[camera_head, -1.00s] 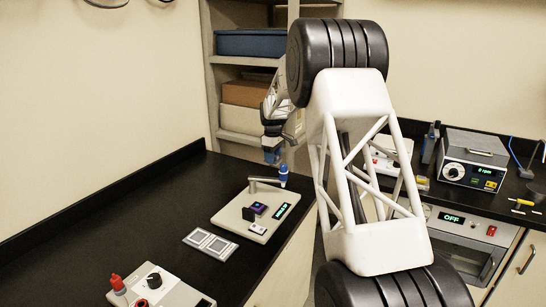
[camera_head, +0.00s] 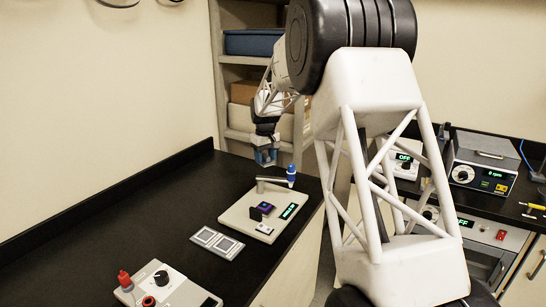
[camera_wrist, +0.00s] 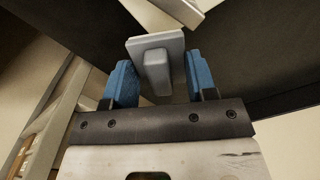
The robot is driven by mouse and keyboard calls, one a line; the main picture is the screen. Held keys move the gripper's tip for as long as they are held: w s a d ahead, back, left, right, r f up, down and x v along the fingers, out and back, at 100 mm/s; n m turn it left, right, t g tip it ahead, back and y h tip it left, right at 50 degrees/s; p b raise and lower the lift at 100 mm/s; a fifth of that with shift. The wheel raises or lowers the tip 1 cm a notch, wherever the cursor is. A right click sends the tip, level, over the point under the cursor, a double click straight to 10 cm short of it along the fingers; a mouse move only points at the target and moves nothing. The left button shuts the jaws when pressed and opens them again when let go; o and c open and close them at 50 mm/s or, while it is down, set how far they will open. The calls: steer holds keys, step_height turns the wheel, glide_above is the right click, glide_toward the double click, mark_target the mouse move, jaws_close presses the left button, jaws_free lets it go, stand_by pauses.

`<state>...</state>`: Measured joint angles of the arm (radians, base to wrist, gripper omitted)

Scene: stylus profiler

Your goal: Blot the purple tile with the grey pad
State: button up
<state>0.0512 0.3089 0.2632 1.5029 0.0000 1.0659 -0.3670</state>
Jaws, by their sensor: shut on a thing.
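The purple tile (camera_head: 266,207) lies on the beige bed of the profiler (camera_head: 236,217), behind and beside a small dark block (camera_head: 256,214). My gripper (camera_head: 265,160) hangs in the air behind and left of the profiler's blue-topped stylus post (camera_head: 291,173). In the wrist view my gripper (camera_wrist: 161,68) has its blue fingers on either side of the grey pad (camera_wrist: 172,43), a flat plate with a raised block, and holds it. In the head view I cannot make out the pad clearly between the fingers. The pad is apart from the tile.
A grey two-square tray (camera_head: 217,242) lies left of the profiler. Shelves (camera_head: 228,80) rise behind the bench. The black bench (camera_head: 120,215) is clear on the left.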

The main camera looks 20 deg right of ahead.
steer(key=s+a, duration=0.1)
steer(key=s+a+r+m, duration=0.1)
steer(key=shift+s+a+m, duration=0.3)
steer(key=shift+s+a, duration=0.4)
steer(key=shift+s, duration=0.2)
steer(key=s, duration=0.1)
steer(key=n, duration=0.7)
glide_above(264, 205)
steer(key=shift+d+f, duration=0.1)
steer(key=shift+f, duration=2.1)
steer(key=shift+f, duration=0.15)
steer(key=shift+f, duration=1.75)
steer(key=shift+f, duration=0.6)
